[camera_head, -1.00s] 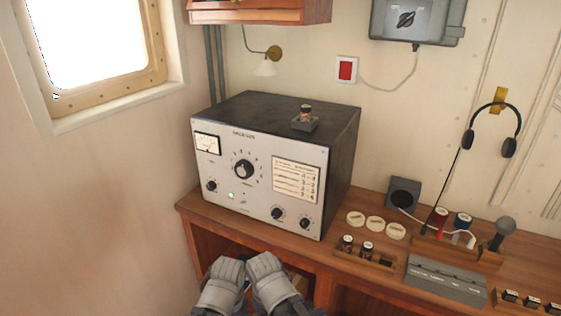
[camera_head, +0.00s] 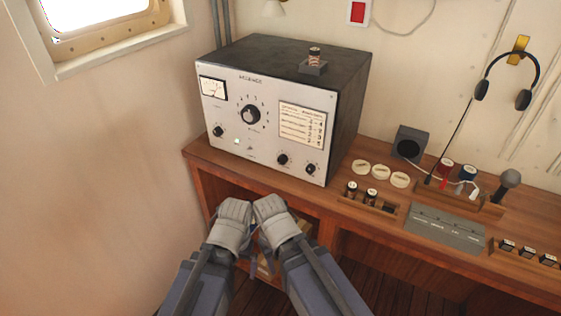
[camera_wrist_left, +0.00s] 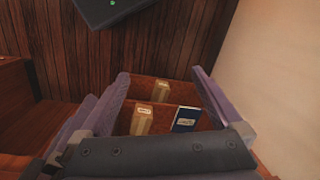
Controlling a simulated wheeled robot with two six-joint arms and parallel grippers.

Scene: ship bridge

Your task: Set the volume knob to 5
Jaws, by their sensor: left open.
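The grey-fronted receiver (camera_head: 232,150) stands on the wooden desk. It has a large black dial knob (camera_head: 250,115) with marks around it, a small knob (camera_head: 218,131) at lower left, and two small knobs (camera_head: 283,159) (camera_head: 311,169) at lower right. The labels are too small to tell which is the volume knob or its setting. My left gripper (camera_head: 236,206) is in front of and below the desk edge, apart from the receiver. In the left wrist view its fingers (camera_wrist_left: 160,75) are spread and empty. My right gripper (camera_head: 268,204) is beside it; its jaws are unclear.
The wooden desk (camera_head: 340,200) has open shelves below, with a blue book (camera_wrist_left: 185,118) and tan items. Discs, small jars, a speaker (camera_head: 409,143), a microphone (camera_head: 508,184) and a grey panel (camera_head: 447,230) lie to the right. A bare wall (camera_head: 100,190) is close at left.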

